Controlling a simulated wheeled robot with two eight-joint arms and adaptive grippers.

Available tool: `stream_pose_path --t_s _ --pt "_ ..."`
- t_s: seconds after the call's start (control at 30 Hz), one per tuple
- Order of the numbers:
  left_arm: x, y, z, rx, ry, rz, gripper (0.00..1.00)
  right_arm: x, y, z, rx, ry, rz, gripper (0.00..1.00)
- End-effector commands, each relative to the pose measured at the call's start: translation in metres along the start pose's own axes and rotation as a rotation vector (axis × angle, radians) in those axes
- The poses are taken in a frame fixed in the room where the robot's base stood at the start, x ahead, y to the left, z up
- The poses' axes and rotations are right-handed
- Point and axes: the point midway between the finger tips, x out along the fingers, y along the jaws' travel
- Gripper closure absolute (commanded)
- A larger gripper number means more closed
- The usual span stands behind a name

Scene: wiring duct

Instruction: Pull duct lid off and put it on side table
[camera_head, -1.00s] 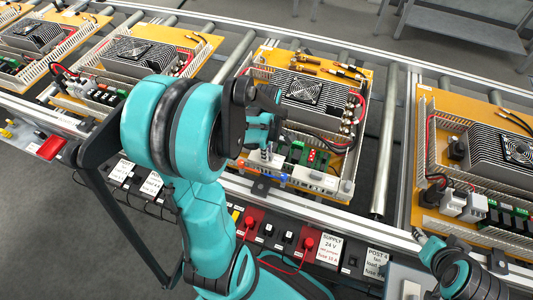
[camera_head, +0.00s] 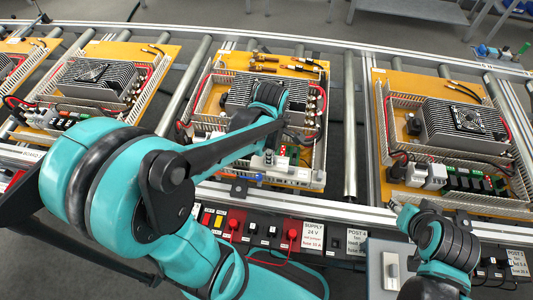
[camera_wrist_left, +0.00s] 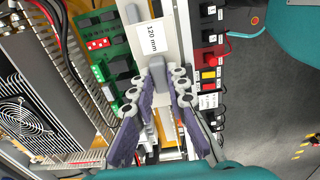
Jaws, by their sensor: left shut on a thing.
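The white duct lid (camera_wrist_left: 149,45), labelled "120 mm", runs along the board's front edge in the left wrist view. In the head view the lid (camera_head: 300,180) is a pale strip at the front of the middle board, partly hidden by my arm. My left gripper (camera_wrist_left: 158,72) is shut on the lid's grey raised grip. In the head view the left gripper (camera_head: 266,158) points down at the lid. I cannot tell whether the lid is lifted off the duct. My right gripper (camera_head: 404,216) is near the front rail at lower right; its jaw state is unclear.
The middle board carries a finned heatsink (camera_head: 245,92) and green modules (camera_wrist_left: 95,50). Another orange board (camera_head: 378,130) lies to the right on the roller conveyor.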

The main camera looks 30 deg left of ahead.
Motion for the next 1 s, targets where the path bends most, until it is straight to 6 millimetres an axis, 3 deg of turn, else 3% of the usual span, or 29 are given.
stream_pose_path --t_s 0.27,1.0 --pt "-0.002 0.0 0.0 0.0 0.0 0.0 1.0 -0.002 0.0 -0.001 0.0 0.0 0.0 0.6" --pt "-0.034 0.0 0.0 0.001 0.0 0.0 1.0 -0.023 0.0 -0.017 0.0 0.0 0.0 0.6"
